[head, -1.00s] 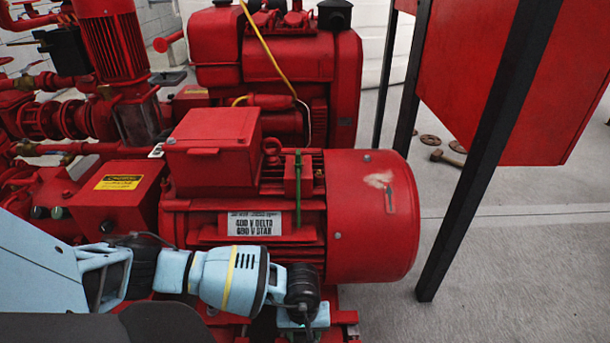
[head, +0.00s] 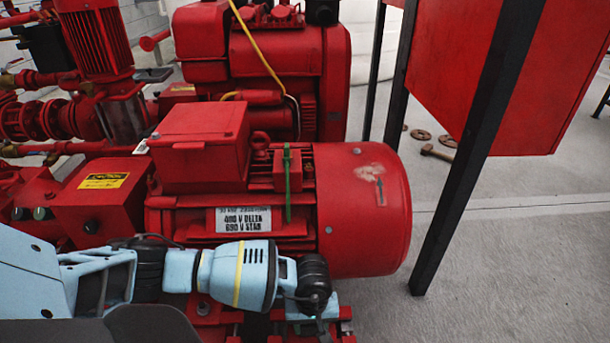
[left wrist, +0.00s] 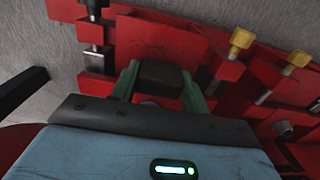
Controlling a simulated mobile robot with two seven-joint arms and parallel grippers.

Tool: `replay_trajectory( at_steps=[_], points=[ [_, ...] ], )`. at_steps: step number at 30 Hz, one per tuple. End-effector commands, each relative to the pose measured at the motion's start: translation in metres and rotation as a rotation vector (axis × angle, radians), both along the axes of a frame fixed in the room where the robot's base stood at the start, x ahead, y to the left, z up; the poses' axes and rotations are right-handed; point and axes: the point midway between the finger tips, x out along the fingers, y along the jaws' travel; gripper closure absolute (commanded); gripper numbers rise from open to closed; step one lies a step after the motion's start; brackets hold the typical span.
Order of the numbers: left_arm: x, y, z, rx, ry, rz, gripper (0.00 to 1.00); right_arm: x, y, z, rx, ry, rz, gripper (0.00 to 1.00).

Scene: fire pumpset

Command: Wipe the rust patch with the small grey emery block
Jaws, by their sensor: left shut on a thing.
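The rust patch (head: 368,174) is a faint pale-brown smear beside a dark arrow mark on the rounded end of the red motor (head: 362,235). My left arm comes in low from the left in the head view, and its wrist is below and left of the patch, apart from it. In the left wrist view my left gripper (left wrist: 160,85) has its green fingers shut on a small dark grey block (left wrist: 160,77), the emery block. The block is hard to make out in the head view. My right gripper is not in view.
A black post (head: 478,150) and a red cabinet (head: 510,90) stand right of the motor. A red terminal box (head: 200,150) rises on the motor. A green strip (head: 287,185) hangs by it. Open grey floor (head: 530,270) lies to the right.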

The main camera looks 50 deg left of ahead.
Motion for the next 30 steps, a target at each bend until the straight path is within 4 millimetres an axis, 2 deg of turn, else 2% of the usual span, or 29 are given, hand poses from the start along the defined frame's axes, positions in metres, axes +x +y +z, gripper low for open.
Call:
replay_trajectory(
  at_steps=[6,14,30],
  points=[
    [0.013,-0.011,-0.001,-0.002,-0.004,-0.001,0.73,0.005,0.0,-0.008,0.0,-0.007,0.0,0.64],
    [0.014,-0.013,0.0,-0.002,-0.002,-0.001,0.73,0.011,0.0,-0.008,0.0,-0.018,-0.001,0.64],
    [0.036,-0.031,-0.002,-0.001,-0.002,-0.001,0.73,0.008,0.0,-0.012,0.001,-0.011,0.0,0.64]
  ],
)
